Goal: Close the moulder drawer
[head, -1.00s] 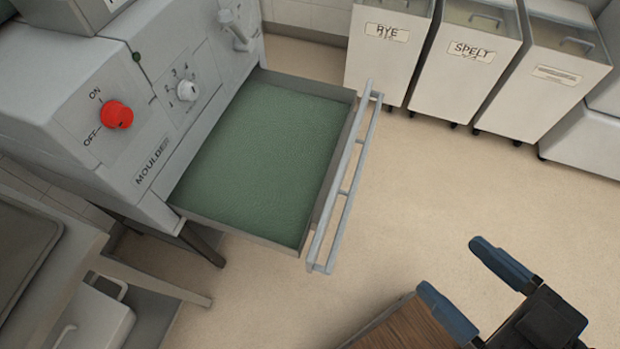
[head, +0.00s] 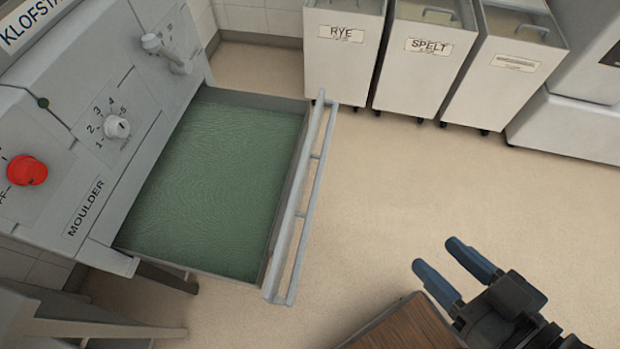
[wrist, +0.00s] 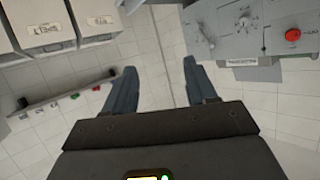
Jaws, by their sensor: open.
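The moulder (head: 85,110) is a grey machine at the left of the head view, with a red knob, a white dial and a lever. Its drawer (head: 215,180) is pulled out, showing a green inside. A long grey bar handle (head: 305,205) runs along the drawer's front. My gripper (head: 445,262) has blue fingers and is open and empty, to the right of the handle and clearly apart from it. In the wrist view, my gripper (wrist: 158,75) also shows open, with the moulder (wrist: 245,35) at upper right; the drawer cannot be made out there.
A rye bin (head: 342,60), a spelt bin (head: 425,70) and a third bin (head: 510,75) stand along the back. A wooden surface (head: 405,325) is at the bottom, beside my gripper. The floor (head: 385,190) between handle and gripper is clear.

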